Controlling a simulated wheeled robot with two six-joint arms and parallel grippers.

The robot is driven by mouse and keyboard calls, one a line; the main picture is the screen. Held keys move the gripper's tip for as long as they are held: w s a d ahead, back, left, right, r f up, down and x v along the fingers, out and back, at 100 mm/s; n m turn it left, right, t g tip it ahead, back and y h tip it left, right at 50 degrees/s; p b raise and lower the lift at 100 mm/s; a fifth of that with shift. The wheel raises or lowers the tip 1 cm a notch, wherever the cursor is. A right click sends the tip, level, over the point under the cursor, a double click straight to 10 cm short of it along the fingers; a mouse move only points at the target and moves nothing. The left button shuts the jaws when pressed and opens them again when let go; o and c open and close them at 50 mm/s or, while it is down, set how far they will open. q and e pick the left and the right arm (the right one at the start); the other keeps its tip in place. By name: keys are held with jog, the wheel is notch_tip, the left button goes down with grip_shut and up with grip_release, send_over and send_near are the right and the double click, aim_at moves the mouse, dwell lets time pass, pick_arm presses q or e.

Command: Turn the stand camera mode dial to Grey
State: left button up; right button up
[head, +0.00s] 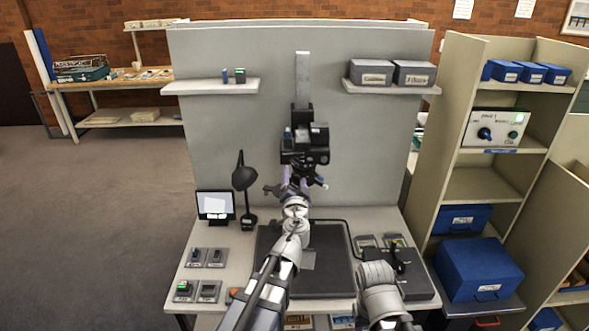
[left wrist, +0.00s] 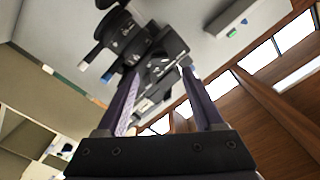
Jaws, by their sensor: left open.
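The stand camera (head: 305,155) is a black body on a grey vertical column above the copy stand's dark baseboard (head: 335,262). It also shows upside down and tilted in the left wrist view (left wrist: 160,62). A small bluish knob (head: 288,134) sits at its upper left; I cannot tell whether it is the mode dial, and no Grey mark is readable. My left gripper (head: 292,184) is just below the camera body, pointing up at it. In the left wrist view its two fingers (left wrist: 168,100) are apart with nothing clearly held between them.
A desk lamp (head: 243,180) and small monitor (head: 215,205) stand left of the baseboard. Small switch boxes (head: 184,291) sit on the front left of the table. A blue-box rack (head: 480,268) stands at right.

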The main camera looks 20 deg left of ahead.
aim_at(294, 165)
pick_arm(q)
jog(key=x, duration=0.6)
jog(key=shift+w, duration=0.15)
grip_shut()
dwell(0.4)
